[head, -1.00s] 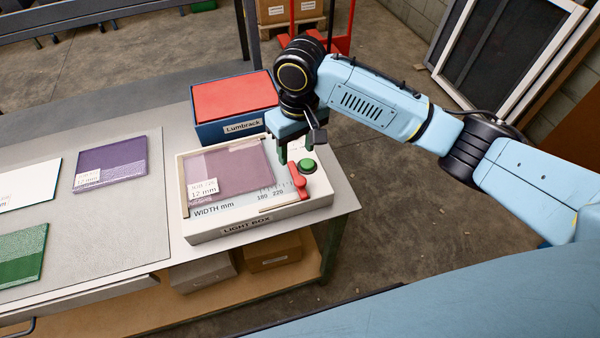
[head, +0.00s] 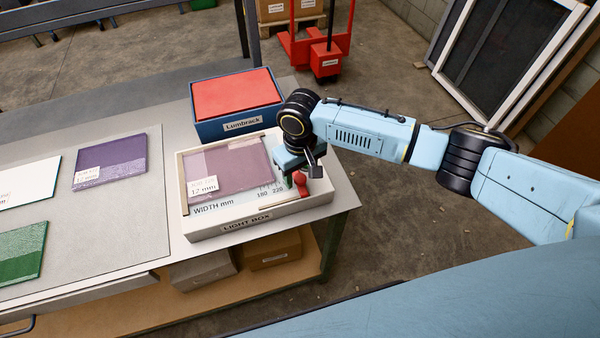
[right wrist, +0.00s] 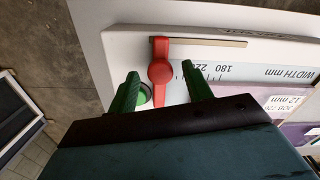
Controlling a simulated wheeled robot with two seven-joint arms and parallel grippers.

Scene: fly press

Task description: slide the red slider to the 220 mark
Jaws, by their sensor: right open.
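The red slider (head: 300,184) sits at the front right of the light box (head: 246,222), right of the 220 mark on the width scale (head: 268,191). My right gripper (head: 293,180) is over the box's right end, just behind the slider's knob. In the right wrist view the open green fingers (right wrist: 163,78) point toward the red slider (right wrist: 160,71), one on either side of its line, with visible gaps. Whether the fingertips are level with the knob I cannot tell. My left gripper is not in view.
A mauve glass sheet (head: 235,168) with a 12 mm label lies on the light box. The blue Lumbrack box with a red top (head: 235,95) stands behind it. Purple (head: 110,162), white and green sheets lie on the table to the left.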

